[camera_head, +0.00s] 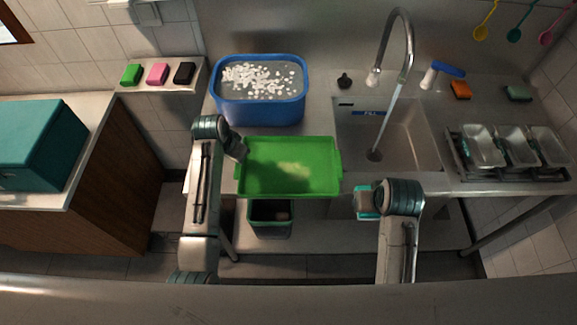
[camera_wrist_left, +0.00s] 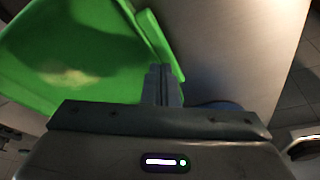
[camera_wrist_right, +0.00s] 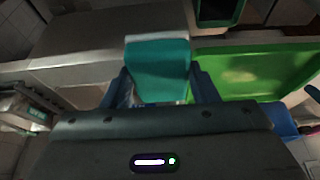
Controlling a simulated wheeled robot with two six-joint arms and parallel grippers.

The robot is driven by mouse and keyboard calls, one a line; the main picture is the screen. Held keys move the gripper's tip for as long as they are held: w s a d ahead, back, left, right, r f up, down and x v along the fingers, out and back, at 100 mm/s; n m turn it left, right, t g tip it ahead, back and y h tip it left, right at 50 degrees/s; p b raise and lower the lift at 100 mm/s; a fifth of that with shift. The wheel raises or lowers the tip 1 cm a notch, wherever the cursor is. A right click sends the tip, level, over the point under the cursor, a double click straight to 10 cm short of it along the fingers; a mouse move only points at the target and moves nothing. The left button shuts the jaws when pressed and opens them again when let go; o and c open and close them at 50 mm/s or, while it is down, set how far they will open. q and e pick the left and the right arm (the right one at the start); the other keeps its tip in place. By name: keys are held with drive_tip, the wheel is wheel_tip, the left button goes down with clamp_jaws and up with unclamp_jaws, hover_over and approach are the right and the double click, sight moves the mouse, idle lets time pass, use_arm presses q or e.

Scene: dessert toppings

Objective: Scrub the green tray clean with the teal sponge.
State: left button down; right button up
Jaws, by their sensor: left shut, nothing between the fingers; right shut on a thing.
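The green tray (camera_head: 262,186) lies at the counter's front, left of the sink, with a pale yellowish smear (camera_head: 293,169) on its floor. My left gripper (camera_head: 241,151) is at the tray's left rim; in the left wrist view its fingers (camera_wrist_left: 162,86) are together beside the tray's handle (camera_wrist_left: 150,36), and contact is unclear. My right gripper (camera_head: 369,199) is to the right of the tray, in front of the sink. In the right wrist view it is shut on the teal sponge (camera_wrist_right: 158,72), which has a pale end. The sponge is apart from the tray.
A blue tub (camera_head: 262,115) of foamy water stands behind the tray. The sink (camera_head: 410,150) with a running faucet (camera_head: 407,45) is to the right, with a rack of metal pans (camera_head: 517,150) beyond it. A dark bin (camera_head: 270,226) is below the tray.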

use_arm(q)
drive_tip(key=shift+f, duration=0.5)
use_arm(e)
drive_tip(key=shift+f, duration=0.1)
use_arm(q)
drive_tip(key=shift+r, duration=0.1)
drive_tip(key=shift+r, duration=2.95)
